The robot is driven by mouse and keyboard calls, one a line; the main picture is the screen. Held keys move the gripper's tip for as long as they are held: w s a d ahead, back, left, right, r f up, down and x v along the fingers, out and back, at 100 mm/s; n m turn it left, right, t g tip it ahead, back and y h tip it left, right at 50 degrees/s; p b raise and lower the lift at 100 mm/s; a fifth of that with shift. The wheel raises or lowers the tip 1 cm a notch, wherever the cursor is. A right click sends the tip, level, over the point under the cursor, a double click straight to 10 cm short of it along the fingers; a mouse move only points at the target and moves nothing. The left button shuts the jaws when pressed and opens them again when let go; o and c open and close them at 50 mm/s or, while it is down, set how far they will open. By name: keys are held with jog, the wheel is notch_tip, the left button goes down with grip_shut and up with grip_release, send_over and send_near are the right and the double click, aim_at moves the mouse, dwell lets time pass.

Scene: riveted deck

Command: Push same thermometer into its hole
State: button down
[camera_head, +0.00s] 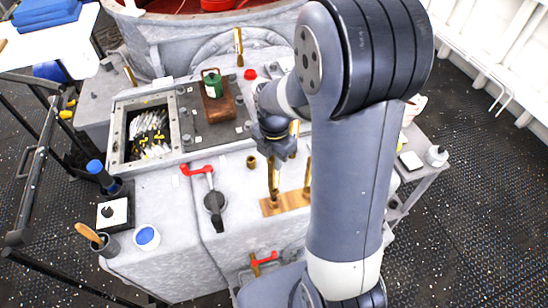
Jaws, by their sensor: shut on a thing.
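My gripper (274,155) is left of my arm's large link, pointing down. It is shut on a brass thermometer (273,180), which hangs upright below the fingers. Its lower end is over or in a tan wooden block (286,203); I cannot tell which. A second brass thermometer (308,174) stands upright at the right end of that block, close to my arm. A short brass socket (252,162) stands on the grey casing, left of my gripper. Its opening is too small to make out.
A red-handled lever (198,170) and an open box of dark and pale bits (150,133) lie to the left. A green lantern-like object (212,84) stands on a brown block. Another brass upright (239,46) is at the back. A blue-topped cup (147,237) sits front left.

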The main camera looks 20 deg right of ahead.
jog(key=shift+f+b, duration=1.75)
jog(key=shift+f, duration=0.45)
dwell(0.8)
jog(key=c, duration=1.3)
grip_release()
jog(key=shift+o, duration=0.2)
notch_tip(320, 180, up, 11)
jog(key=shift+f, duration=0.1)
notch_tip(320, 180, down, 10)
jog(key=shift+f, duration=0.25)
jog(key=shift+r+p, duration=0.25)
jog(key=shift+p, duration=0.1)
